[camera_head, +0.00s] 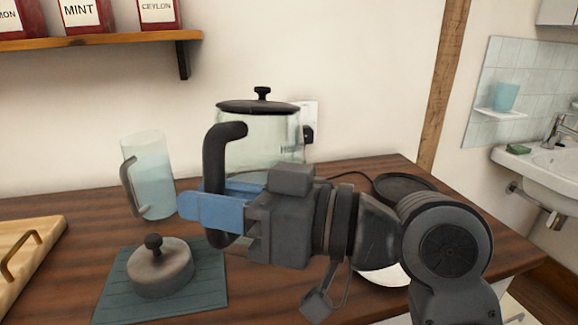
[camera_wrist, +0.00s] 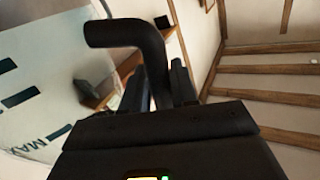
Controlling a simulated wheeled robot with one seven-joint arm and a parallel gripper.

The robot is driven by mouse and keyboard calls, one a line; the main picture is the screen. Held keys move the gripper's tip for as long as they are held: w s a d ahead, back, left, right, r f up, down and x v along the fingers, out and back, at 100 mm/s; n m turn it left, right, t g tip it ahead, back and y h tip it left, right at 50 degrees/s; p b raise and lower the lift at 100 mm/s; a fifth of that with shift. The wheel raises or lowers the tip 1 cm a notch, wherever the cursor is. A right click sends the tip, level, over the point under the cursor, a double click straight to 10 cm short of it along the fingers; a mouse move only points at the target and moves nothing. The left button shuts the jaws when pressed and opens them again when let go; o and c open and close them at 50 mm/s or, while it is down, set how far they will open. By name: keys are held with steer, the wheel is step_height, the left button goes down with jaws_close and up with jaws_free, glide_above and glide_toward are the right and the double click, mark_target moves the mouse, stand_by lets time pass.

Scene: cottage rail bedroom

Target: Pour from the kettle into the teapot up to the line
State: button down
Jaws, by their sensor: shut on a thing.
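The kettle (camera_head: 262,150) is clear glass with a black lid and a black handle. In the head view it stands upright, its lower part hidden by my gripper (camera_head: 212,205). My gripper is shut on the kettle's black handle. In the wrist view the handle (camera_wrist: 125,32) runs down between the fingers, and the kettle's glass (camera_wrist: 45,70) shows a MAX mark. A squat grey round piece with a dark knob (camera_head: 160,272) lies on a teal mat; I cannot tell whether it is the teapot or a loose lid. No fill line for the teapot is visible.
A glass jug (camera_head: 152,185) holding water stands at the back left. A wooden board (camera_head: 30,250) is at the left edge. An empty black round base (camera_head: 403,186) sits at the back right. A white rounded thing (camera_head: 385,276) is mostly hidden behind my arm.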

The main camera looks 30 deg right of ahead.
mark_target(249, 128)
steer(key=shift+w+d+f+m+b, duration=0.2)
steer(key=shift+d+m+b, duration=0.05)
steer(key=shift+m+b, duration=0.2)
steer(key=shift+w+d+m, duration=0.1)
steer(key=shift+m, duration=0.15)
steer(key=r+p, duration=0.1)
steer(key=r+m+p, duration=0.1)
steer(key=w+d+p, duration=0.1)
steer(key=shift+r+m, duration=0.4)
steer(key=shift+w+d+r+m+p, duration=0.6)
steer(key=shift+d+m+p, duration=0.25)
steer(key=shift+p, duration=0.4)
steer(key=shift+w+d+r+m+p, duration=0.5)
steer(key=shift+m+p, duration=0.4)
steer(key=shift+p, duration=0.15)
steer(key=shift+w+d+r+m+p, duration=0.5)
steer(key=shift+m+p, duration=0.35)
steer(key=shift+p, duration=0.15)
steer(key=shift+w+d+r+m+p, duration=0.15)
steer(key=shift+w+d+m+p, duration=0.2)
steer(key=shift+m+p, duration=0.25)
steer(key=shift+w+d+r+m+p, duration=0.25)
steer(key=shift+w+d+m+p, duration=0.1)
steer(key=shift+m+p, duration=0.1)
